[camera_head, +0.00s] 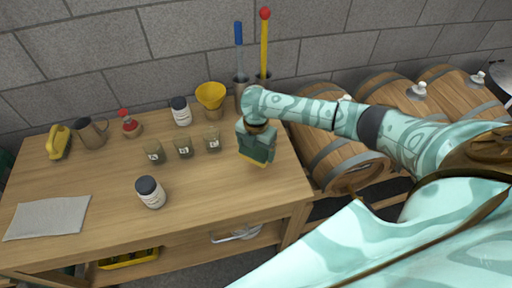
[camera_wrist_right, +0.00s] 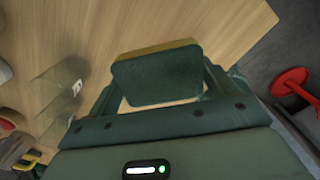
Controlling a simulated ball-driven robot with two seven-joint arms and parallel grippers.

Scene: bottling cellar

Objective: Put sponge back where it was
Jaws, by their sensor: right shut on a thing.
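My right gripper (camera_head: 256,148) hangs over the right part of the wooden table. It is shut on the sponge (camera_wrist_right: 157,80), a flat dark green block with a yellow edge. The sponge's yellow edge (camera_head: 252,163) shows low under the gripper in the head view. In the wrist view the fingers of my right gripper (camera_wrist_right: 160,92) lie on either side of the sponge. I cannot tell whether the sponge touches the table (camera_head: 110,215). My left gripper is not in view.
Small glasses (camera_head: 212,142) stand left of the sponge. Behind are a yellow funnel (camera_head: 211,96) and a holder with blue- and red-topped tools (camera_head: 241,88). A dark-lidded jar (camera_head: 150,193) and a grey cloth (camera_head: 47,218) are nearer. Barrels (camera_head: 340,145) stand right. The front right tabletop is clear.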

